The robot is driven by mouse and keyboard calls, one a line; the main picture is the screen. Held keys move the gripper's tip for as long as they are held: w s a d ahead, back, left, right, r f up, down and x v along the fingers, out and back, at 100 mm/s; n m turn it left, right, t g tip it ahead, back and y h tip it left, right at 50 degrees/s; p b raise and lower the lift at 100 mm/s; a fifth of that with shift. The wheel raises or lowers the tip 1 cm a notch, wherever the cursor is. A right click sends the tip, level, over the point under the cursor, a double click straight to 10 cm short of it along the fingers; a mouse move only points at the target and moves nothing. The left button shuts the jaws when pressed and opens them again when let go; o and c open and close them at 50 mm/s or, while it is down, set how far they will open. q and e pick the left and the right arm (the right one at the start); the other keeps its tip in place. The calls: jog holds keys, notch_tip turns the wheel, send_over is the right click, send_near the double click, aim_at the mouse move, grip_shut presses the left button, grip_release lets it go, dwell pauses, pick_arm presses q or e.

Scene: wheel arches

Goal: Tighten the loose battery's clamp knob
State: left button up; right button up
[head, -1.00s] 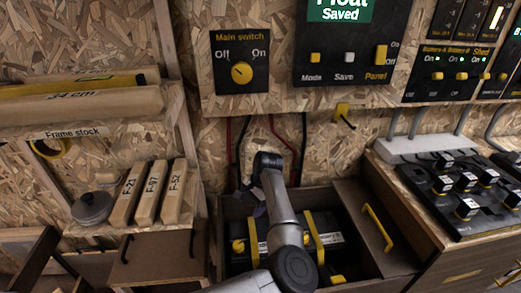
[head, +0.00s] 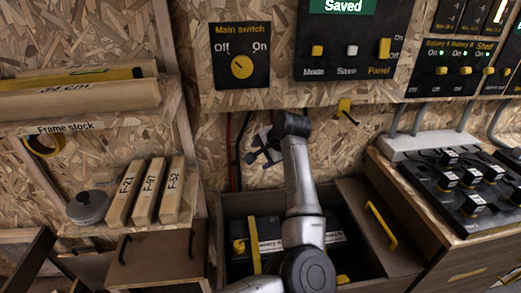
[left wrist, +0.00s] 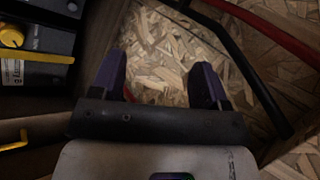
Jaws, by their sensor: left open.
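An open wooden box (head: 224,212) holds dark batteries. The left battery (head: 268,229) has a yellow clamp knob (head: 238,246) on its left side and a yellow strap (head: 255,258) over it. The right battery (head: 336,237) is largely hidden behind my left arm. I cannot tell which battery is loose. My left gripper (head: 262,150) is open and empty, above the box near the back wall. In the left wrist view its fingers (left wrist: 158,82) are apart over bare chipboard. A battery (left wrist: 35,65) with a yellow knob (left wrist: 12,38) shows at that view's left edge, beside the fingers.
Red and black cables (left wrist: 255,75) run down the wall close to the gripper. A yellow-handled lid (head: 380,225) stands at the box's right. The main switch panel (head: 240,57) and a yellow hook (head: 345,108) are above.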

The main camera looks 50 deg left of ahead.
pick_arm(q)
jog(key=shift+w+r+y, duration=0.2)
jog(key=shift+r+y, duration=0.1)
jog(key=shift+r, duration=0.55)
